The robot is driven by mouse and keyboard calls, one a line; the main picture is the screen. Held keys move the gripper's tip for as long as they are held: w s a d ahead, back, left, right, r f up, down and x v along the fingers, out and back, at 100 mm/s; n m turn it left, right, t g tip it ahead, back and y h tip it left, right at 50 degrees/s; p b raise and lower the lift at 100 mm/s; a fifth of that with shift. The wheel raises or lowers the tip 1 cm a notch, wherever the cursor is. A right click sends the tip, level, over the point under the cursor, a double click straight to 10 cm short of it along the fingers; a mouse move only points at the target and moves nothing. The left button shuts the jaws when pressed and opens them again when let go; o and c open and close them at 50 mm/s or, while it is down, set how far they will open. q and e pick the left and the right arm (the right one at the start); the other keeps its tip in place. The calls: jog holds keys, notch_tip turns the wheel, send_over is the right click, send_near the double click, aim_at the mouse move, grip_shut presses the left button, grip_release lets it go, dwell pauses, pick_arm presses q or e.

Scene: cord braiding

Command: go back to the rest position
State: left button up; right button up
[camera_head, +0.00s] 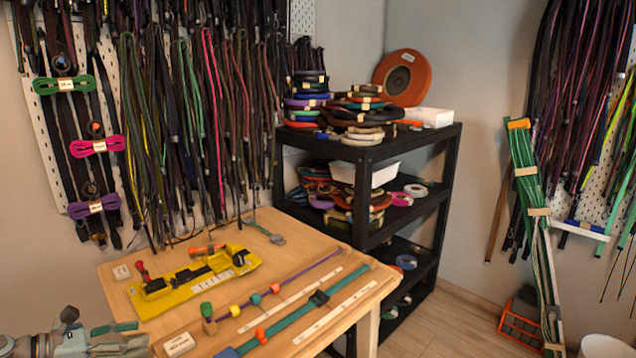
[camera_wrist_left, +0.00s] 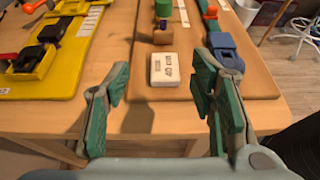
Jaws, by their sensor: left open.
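My left gripper (camera_head: 122,338) is at the bottom left of the head view, in front of the wooden table (camera_head: 118,290). In the left wrist view its green-padded fingers (camera_wrist_left: 163,85) are spread wide with nothing between them. A small white labelled block (camera_wrist_left: 164,69) lies on the board's near edge beyond the fingertips; it also shows in the head view (camera_head: 178,344). The gripper is apart from it. My right gripper is in neither view.
A yellow fixture (camera_head: 190,283) with black clamps lies on the table, beside a teal strap (camera_head: 290,315) and a purple cord (camera_head: 318,266) with coloured blocks. A black shelf (camera_head: 365,190) stands behind. Hanging cords (camera_head: 205,110) cover the wall.

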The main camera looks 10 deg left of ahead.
pick_arm(q)
jog(key=s+a+f+m+g+y, duration=0.2)
jog(key=a+f+m+y, duration=0.55)
jog(key=a+f, duration=0.3)
jog(key=s+d+f+m+g+y+p, duration=0.1)
jog(key=s+f+m+g+y+p, duration=0.1)
jog(key=s+f+m, duration=0.45)
jog(key=s+d+f+m+g+y+p, duration=0.1)
jog(key=s+f+m+y, duration=0.2)
jog(key=f, duration=0.6)
jog(key=s+d+f+m+g+h+p, duration=0.2)
jog(key=s+d+f+m+p, duration=0.1)
jog(key=s+d+f+m, duration=0.75)
jog(key=s+d+f+m+g+h+p, duration=0.1)
jog(key=s+d+f+g+h+p, duration=0.1)
jog(key=s+d, duration=1.7)
jog(key=shift+s+d+f+m+g+p, duration=0.25)
jog(key=shift+d+f+m+g+p, duration=0.1)
jog(key=shift+d+p, duration=0.2)
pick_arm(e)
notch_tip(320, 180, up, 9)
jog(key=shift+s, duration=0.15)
